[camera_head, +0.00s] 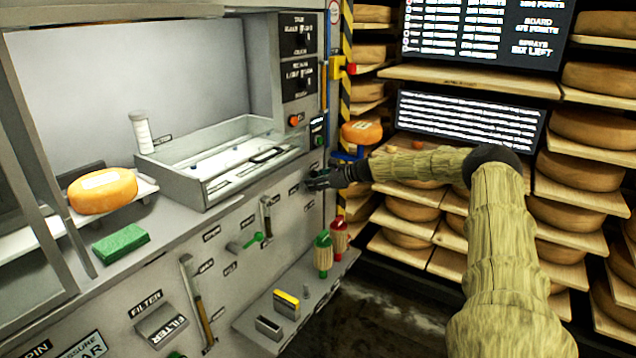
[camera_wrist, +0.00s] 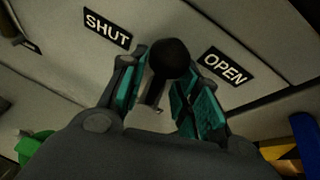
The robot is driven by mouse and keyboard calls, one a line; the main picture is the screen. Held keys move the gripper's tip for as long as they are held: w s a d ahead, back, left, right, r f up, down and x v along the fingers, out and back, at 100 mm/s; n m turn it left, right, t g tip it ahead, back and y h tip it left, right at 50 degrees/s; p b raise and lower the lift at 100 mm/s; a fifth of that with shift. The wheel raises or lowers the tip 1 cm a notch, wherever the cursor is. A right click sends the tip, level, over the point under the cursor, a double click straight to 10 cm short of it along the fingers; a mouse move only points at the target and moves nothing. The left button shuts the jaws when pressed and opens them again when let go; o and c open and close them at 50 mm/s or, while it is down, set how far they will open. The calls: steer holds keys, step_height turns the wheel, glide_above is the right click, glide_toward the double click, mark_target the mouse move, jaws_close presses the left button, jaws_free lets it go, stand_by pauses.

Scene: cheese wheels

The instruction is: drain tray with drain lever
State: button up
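The metal tray (camera_head: 175,183), a shallow rectangular basin, is set in the counter, with clear or whitish contents I cannot make out. A lever with a round black knob (camera_wrist: 170,58) stands on the panel between the SHUT and OPEN labels in the wrist view. My gripper (camera_head: 318,180) is at the front panel just right of the tray. In the wrist view my gripper (camera_wrist: 172,72) has its teal-padded fingers apart, one on each side of the knob and its stem. Whether either finger touches the knob is unclear. In the head view my gripper hides the lever.
An orange cheese wheel (camera_head: 102,191) and a green sponge (camera_head: 121,244) are left of the tray. A green-handled lever (camera_head: 252,241) and other controls are on the panel below. Cheese shelves (camera_head: 470,80) fill the right side.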

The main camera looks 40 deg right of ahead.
steer(key=v, duration=1.1)
steer(key=shift+s+d+r, duration=0.2)
steer(key=shift+s+d, duration=0.05)
steer(key=shift+d, duration=0.05)
stand_by(0.8)
steer(key=shift+s+d, duration=0.1)
steer(key=shift+d, duration=0.05)
stand_by(0.6)
